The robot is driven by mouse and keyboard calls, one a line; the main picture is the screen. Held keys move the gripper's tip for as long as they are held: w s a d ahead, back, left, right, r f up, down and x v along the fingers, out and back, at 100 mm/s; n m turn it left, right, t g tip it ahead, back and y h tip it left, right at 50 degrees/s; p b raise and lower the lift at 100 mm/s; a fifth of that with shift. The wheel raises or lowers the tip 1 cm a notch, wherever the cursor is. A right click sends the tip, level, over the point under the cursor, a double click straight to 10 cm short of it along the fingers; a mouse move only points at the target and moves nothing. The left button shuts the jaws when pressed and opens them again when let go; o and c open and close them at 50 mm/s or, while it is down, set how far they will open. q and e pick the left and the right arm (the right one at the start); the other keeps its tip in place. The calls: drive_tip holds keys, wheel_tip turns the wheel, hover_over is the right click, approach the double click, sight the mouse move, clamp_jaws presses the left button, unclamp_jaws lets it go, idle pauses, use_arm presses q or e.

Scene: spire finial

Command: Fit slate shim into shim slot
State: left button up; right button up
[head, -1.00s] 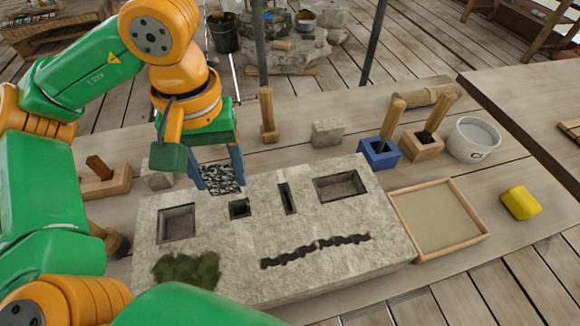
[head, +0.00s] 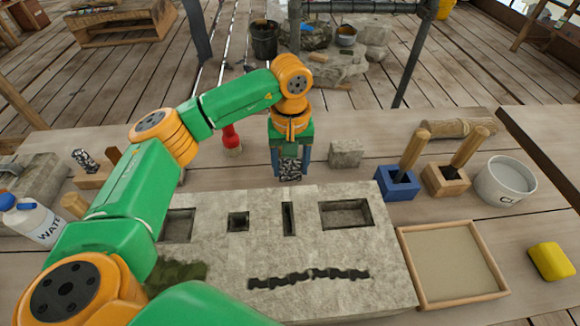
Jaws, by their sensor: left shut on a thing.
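My left gripper (head: 290,172) is shut on the slate shim (head: 290,168), a dark piece with white speckles. It is held upright between the blue fingers, just behind the back edge of the pale stone block (head: 230,270). The shim slot (head: 288,219), a narrow upright recess in the block's top, lies in front of the gripper and nearly in line with it. The shim is outside the slot; whether its lower end touches the table I cannot tell. My right gripper is not in view.
The block also has a small square recess (head: 238,221), a wide recess (head: 346,214) and a jagged dark groove (head: 308,278). A small stone (head: 346,153) stands close right of the gripper. A blue tool holder (head: 398,184) and sand tray (head: 502,272) are further right.

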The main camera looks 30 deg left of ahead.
use_arm(q)
drive_tip(key=shift+f, duration=1.05)
drive_tip(key=o, duration=1.4)
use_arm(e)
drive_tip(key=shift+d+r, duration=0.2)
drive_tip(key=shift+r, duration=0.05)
